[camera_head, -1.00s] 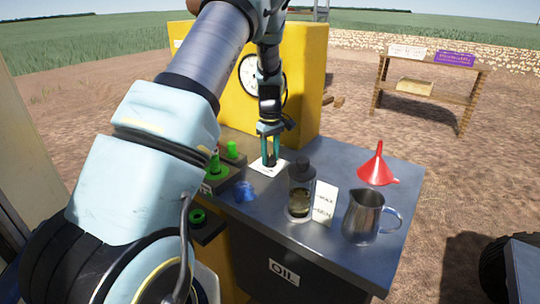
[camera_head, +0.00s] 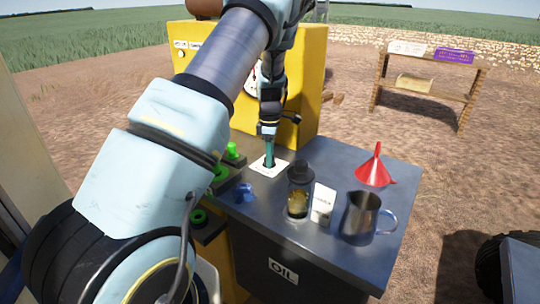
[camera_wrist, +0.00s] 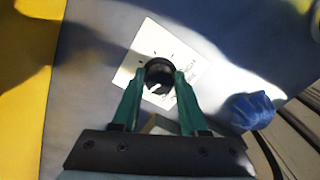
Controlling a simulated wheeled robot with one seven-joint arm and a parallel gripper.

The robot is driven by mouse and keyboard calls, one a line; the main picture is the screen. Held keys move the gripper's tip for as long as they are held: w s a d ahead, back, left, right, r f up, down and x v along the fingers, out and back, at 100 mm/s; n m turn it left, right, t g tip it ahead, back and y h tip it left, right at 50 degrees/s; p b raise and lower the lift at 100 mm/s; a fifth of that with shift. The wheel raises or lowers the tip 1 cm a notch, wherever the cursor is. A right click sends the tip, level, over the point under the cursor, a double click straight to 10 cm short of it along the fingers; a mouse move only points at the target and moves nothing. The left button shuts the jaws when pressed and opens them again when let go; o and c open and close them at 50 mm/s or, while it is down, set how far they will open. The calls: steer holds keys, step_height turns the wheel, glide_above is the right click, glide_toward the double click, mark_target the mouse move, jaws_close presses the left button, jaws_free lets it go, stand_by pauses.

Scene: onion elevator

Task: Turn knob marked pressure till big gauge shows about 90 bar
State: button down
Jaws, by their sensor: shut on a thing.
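The knob (camera_wrist: 158,72) is a dark round knob on a white marked plate (camera_wrist: 145,50) on the grey bench top. The plate also shows in the head view (camera_head: 257,168). My gripper (camera_wrist: 158,80) points down at the knob with its two green fingers, one on each side, shut on it. In the head view my gripper (camera_head: 269,161) stands over the plate. The big gauge (camera_head: 251,80) is a white dial on the yellow housing, mostly hidden behind my arm. Its reading cannot be made out.
A dark-capped jar (camera_head: 298,200), a white card (camera_head: 322,203), a metal jug (camera_head: 361,215) and a red funnel (camera_head: 375,168) stand to the right. The yellow housing (camera_head: 305,85) rises behind.

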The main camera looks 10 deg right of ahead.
steer(key=shift+n, duration=0.3)
steer(key=shift+c, duration=2.1)
jaws_free()
step_height(320, 180, up, 11)
steer(key=b, duration=0.2)
steer(key=shift+f, duration=0.1)
